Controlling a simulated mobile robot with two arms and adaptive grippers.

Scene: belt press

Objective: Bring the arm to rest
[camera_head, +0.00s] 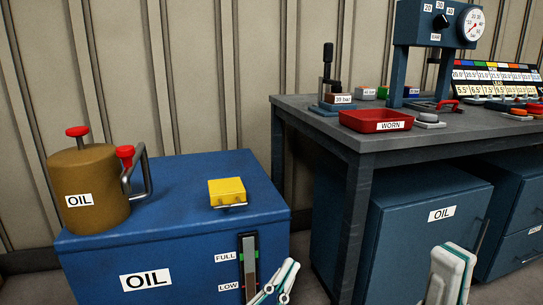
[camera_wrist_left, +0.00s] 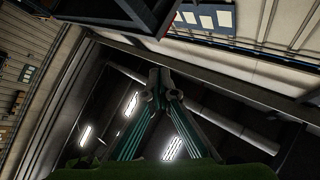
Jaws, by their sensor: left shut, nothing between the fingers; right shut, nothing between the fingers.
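My left gripper (camera_head: 290,266) shows at the bottom edge of the head view, in front of the blue oil cabinet (camera_head: 180,240) and near its level gauge (camera_head: 249,262). Its fingers are together with nothing between them. In the left wrist view the fingertips (camera_wrist_left: 163,84) meet in front of a dark ceiling with bright lamps, so this gripper points upward. My right gripper (camera_head: 457,252) is at the bottom right of the head view, in front of the lower cabinet under the workbench. It is shut and empty. Most of both arms is out of frame.
A brown oil can (camera_head: 90,190) with red knobs and a yellow block (camera_head: 227,191) are on the blue cabinet. The workbench (camera_head: 310,104) at right carries a red WORN tray (camera_head: 377,119), a lever device (camera_head: 330,85) and a blue gauge press (camera_head: 435,25).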

